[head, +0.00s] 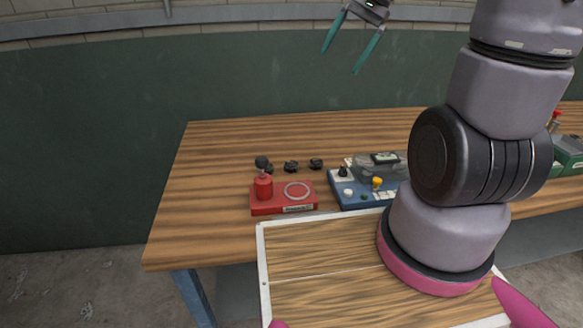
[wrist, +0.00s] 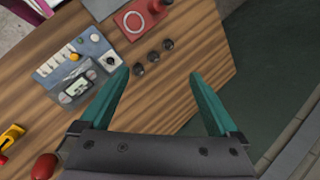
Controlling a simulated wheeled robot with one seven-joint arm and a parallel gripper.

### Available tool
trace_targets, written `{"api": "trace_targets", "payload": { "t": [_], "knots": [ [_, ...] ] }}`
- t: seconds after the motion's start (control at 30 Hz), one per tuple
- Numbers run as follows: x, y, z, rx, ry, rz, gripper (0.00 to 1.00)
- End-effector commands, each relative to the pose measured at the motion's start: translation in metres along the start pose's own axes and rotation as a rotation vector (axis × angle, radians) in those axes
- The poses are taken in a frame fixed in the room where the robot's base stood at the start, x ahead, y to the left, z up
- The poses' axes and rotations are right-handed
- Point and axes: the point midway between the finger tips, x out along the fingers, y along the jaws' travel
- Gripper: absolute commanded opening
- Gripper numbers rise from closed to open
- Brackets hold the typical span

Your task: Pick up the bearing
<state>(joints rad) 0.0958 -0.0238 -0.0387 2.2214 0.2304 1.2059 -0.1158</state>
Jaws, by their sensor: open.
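Three small dark round parts stand in a row on the wooden bench behind a red fixture; they are the left part (head: 268,168), the middle part (head: 291,166) and the right part (head: 316,163). In the wrist view they are the part nearest the fixture (wrist: 168,44), the middle one (wrist: 153,57) and the one by a fingertip (wrist: 138,69). I cannot tell for certain which is the bearing. The red fixture (head: 268,208) has a pale ring on top. My gripper (head: 340,62) is open and empty, high above the bench; its teal fingers (wrist: 160,73) show in the wrist view.
A blue device (head: 350,202) with buttons and a display stands right of the fixture. A white-edged wooden tray top (head: 320,248) lies in front. The bench (head: 205,180) is clear at left.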

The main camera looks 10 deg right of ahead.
Motion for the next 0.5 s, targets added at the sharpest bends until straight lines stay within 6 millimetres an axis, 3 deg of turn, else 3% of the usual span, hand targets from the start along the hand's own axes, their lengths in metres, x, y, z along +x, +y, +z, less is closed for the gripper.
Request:
{"api": "trace_targets", "payload": {
  "t": [0.23, 0.5],
  "knots": [
    [0.071, 0.0, -0.061, 0.226, -0.249, -0.021, 0.97],
    [0.16, 0.019, -0.119, 0.475, -0.487, -0.07, 0.97]
  ]
}}
